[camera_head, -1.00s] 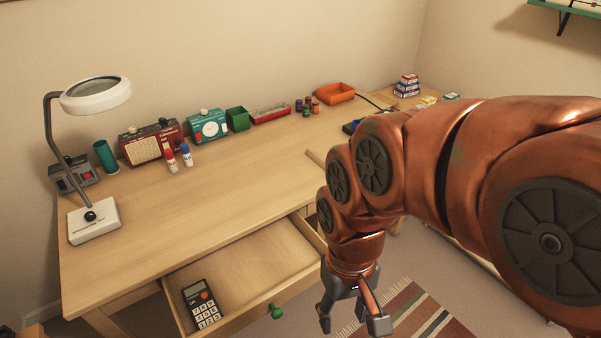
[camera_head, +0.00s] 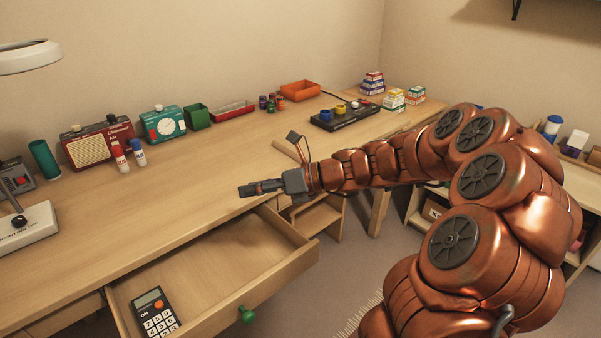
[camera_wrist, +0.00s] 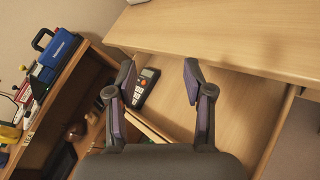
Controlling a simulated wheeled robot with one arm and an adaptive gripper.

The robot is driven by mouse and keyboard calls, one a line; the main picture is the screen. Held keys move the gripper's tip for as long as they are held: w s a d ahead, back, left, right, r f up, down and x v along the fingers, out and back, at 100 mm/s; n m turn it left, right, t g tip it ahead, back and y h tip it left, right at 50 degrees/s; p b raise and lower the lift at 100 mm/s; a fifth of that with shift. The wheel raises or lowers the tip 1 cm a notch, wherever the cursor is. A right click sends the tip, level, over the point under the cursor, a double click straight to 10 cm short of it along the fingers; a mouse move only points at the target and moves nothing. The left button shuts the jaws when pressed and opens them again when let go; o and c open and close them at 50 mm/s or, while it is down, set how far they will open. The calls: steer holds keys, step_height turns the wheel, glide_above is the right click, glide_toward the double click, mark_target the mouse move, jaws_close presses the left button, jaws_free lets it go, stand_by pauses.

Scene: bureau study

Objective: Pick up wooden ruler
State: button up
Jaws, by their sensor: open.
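The wooden ruler (camera_head: 286,152) looks like a thin light-brown strip lying on the right part of the desk top, near its front edge. Its near end is partly hidden behind my gripper's wrist. My gripper (camera_head: 248,188) is level, pointing left, above the desk's front edge and the open drawer, in front of and left of the ruler. In the wrist view my gripper (camera_wrist: 158,68) is open, with nothing between its fingers. I cannot make out the ruler in the wrist view.
The open drawer (camera_head: 290,262) holds a calculator (camera_head: 156,312); its green knob (camera_head: 246,315) sticks out. A dark control box (camera_head: 345,116) stands right of the ruler. Mid-desk is clear.

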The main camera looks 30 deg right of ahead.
steer(key=w+d+f+m+t+h+b, duration=0.2)
steer(key=d+f+m+t, duration=0.15)
steer(key=d+m, duration=0.5)
steer(key=w+d+f+m+t+h+b, duration=0.25)
steer(key=d+f+m, duration=0.25)
steer(key=d, duration=0.6)
steer(key=w+d+f+m+t+h+b, duration=0.1)
steer(key=d+f+m+t+h+b, duration=0.15)
steer(key=d+f+m, duration=0.55)
steer(key=shift+n+t, duration=0.45)
steer(key=shift+n, duration=0.3)
steer(key=shift+w+a+r+b, duration=0.1)
steer(key=shift+w+r+b, duration=0.35)
steer(key=shift+w, duration=0.8)
steer(key=shift+w+a+r+b, duration=0.15)
steer(key=shift+w+r, duration=0.5)
steer(key=shift+w, duration=0.6)
steer(key=shift+w+d+r+b, duration=0.1)
steer(key=shift+w+r+b, duration=0.35)
steer(key=shift+w, duration=0.8)
steer(key=shift+r, duration=0.15)
jaws_close()
